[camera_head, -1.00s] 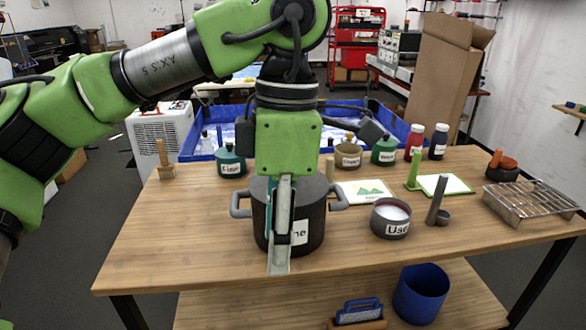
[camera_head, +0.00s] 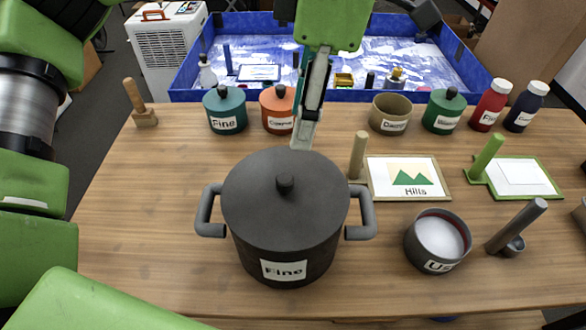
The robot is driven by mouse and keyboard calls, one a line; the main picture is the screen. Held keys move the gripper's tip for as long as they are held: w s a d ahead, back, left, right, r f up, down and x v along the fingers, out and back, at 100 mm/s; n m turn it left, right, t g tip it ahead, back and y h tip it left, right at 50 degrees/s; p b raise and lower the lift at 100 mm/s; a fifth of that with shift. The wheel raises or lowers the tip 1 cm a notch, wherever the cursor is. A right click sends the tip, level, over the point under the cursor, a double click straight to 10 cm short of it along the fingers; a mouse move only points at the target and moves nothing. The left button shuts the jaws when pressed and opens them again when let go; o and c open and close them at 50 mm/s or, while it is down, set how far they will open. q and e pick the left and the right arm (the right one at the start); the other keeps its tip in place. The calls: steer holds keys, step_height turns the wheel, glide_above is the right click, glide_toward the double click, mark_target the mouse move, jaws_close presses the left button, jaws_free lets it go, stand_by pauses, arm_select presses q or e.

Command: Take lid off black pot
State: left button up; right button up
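The black pot (camera_head: 285,250) stands upright on the wooden table, with a "Fine" label on its front and a grey handle on each side. Its dark flat lid (camera_head: 240,200) sits on it, with a round black knob (camera_head: 285,184) in the middle. My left gripper (camera_head: 305,135) points down from the top of the picture, beyond the knob and near the lid's far edge in the picture. It is apart from the knob and holds nothing that I can see. It shows edge-on, so its finger opening is hidden. My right gripper is not in view.
A teal pot (camera_head: 225,108), an orange pot (camera_head: 277,105), an olive pot (camera_head: 390,113) and a green pot (camera_head: 443,110) line the back. A "Hills" picture (camera_head: 408,178) and a grey bowl (camera_head: 438,240) stand to the right. The table left of the black pot is clear.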

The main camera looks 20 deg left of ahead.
arm_select(q)
glide_above(284, 178)
steer(key=d, duration=0.1)
step_height(284, 178, down, 7)
steer(key=shift+w+d+p, duration=0.1)
steer(key=shift+d+p, duration=0.05)
steer(key=shift+p, duration=0.2)
steer(key=shift+w+f, duration=0.1)
steer(key=shift+f, duration=0.2)
steer(key=shift+a+f+p, duration=0.2)
steer(key=shift+f+p, duration=0.35)
steer(key=f, duration=0.1)
steer(key=a+f+p, duration=0.1)
steer(key=f, duration=0.1)
steer(key=shift+f, duration=0.55)
steer(key=c, duration=1)
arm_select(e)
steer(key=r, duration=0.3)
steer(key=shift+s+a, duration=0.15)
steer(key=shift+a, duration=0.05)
